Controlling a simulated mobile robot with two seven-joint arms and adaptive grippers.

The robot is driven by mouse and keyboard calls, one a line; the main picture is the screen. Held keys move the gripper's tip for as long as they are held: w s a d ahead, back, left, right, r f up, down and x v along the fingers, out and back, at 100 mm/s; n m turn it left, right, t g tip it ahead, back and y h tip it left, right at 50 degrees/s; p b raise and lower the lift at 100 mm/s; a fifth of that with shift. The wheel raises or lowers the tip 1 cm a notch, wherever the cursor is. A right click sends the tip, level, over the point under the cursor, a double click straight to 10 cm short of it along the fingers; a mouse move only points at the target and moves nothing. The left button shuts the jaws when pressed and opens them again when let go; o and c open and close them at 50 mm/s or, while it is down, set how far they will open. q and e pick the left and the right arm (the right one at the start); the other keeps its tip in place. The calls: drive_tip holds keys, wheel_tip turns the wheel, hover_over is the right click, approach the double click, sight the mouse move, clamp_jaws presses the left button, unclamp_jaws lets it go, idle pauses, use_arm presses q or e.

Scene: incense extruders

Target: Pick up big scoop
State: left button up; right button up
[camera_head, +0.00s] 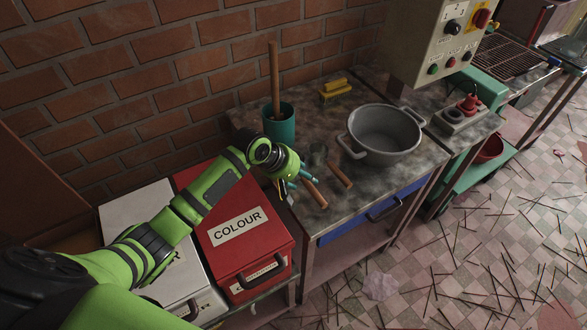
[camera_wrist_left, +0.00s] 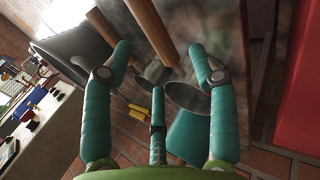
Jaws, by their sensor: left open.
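Two scoops with wooden handles lie on the dark worktop. The nearer scoop's handle (camera_head: 314,194) sticks out beside my left gripper (camera_head: 291,182), and its head is hidden there. In the left wrist view this scoop's metal head (camera_wrist_left: 187,97) looks the larger, so it seems to be the big scoop. The other scoop's handle (camera_head: 338,175) and metal head (camera_head: 318,153) lie just to the right. In the left wrist view my left gripper (camera_wrist_left: 160,58) is open, its fingers spread around the view of the nearer handle (camera_wrist_left: 152,30), holding nothing. My right gripper is not in view.
A grey pot (camera_head: 385,133) stands right of the scoops. A teal cup (camera_head: 280,127) with a wooden stick is behind the gripper. Yellow blocks (camera_head: 335,90) lie at the back. A red COLOUR box (camera_head: 248,262) is under my left arm. A control box (camera_head: 440,40) hangs above right.

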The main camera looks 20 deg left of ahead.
sight(306, 180)
use_arm(q)
drive_tip(key=x, duration=0.3)
drive_tip(key=shift+x, duration=0.85)
drive_tip(key=shift+a+f, duration=0.1)
clamp_jaws()
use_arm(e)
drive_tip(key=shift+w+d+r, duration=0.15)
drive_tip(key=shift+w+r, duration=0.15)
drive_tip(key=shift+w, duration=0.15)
